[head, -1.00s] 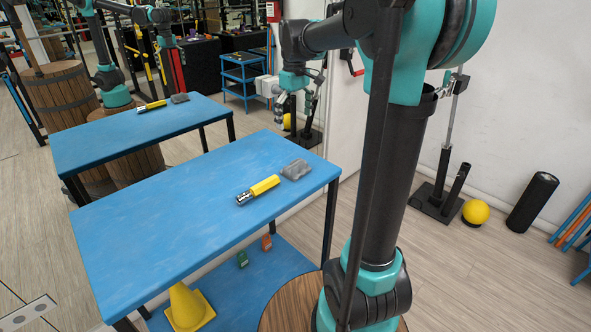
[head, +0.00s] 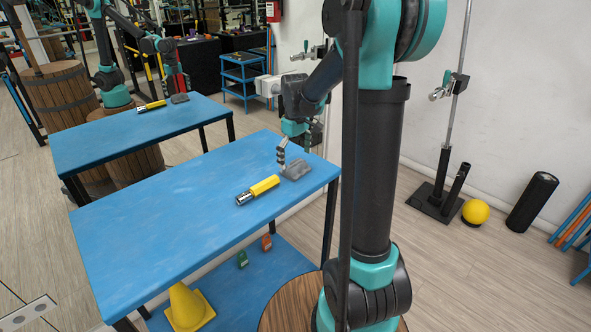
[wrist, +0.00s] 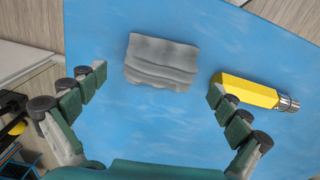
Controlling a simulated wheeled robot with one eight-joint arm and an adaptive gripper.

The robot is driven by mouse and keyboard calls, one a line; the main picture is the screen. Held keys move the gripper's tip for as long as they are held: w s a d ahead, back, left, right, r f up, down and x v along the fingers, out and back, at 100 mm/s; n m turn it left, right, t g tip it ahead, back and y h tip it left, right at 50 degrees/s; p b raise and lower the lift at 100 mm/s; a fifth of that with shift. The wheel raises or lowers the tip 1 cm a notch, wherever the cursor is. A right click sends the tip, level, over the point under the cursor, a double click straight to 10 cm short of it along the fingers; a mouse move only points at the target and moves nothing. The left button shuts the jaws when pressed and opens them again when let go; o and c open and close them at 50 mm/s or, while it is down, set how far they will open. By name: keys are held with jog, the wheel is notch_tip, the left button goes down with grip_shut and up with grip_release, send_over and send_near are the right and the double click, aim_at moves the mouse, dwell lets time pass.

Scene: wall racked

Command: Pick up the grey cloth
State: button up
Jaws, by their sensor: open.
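The grey cloth (head: 296,170) lies as a small folded bundle near the right end of the blue table (head: 165,205). In the wrist view the cloth (wrist: 162,62) is at the upper middle, with soft ridges across it. My gripper (head: 290,148) hangs just above and beside the cloth in the head view, partly overlapping it. In the wrist view my gripper (wrist: 158,80) is open, its two fingers spread wide. The cloth shows ahead between the fingertips, apart from them. Nothing is held.
A yellow cylinder with a metal end (head: 258,190) lies close to the cloth; it also shows in the wrist view (wrist: 250,92), near the right fingertip. Most of the tabletop left of it is clear. A yellow cone (head: 187,305) stands on the lower shelf.

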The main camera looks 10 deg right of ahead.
aim_at(296, 163)
jog(key=shift+f, duration=1.25)
jog(key=c, duration=1.3)
jog(key=shift+r, duration=0.1)
notch_tip(296, 163, up, 20)
jog(key=o, duration=0.4)
jog(key=shift+c, duration=1.3)
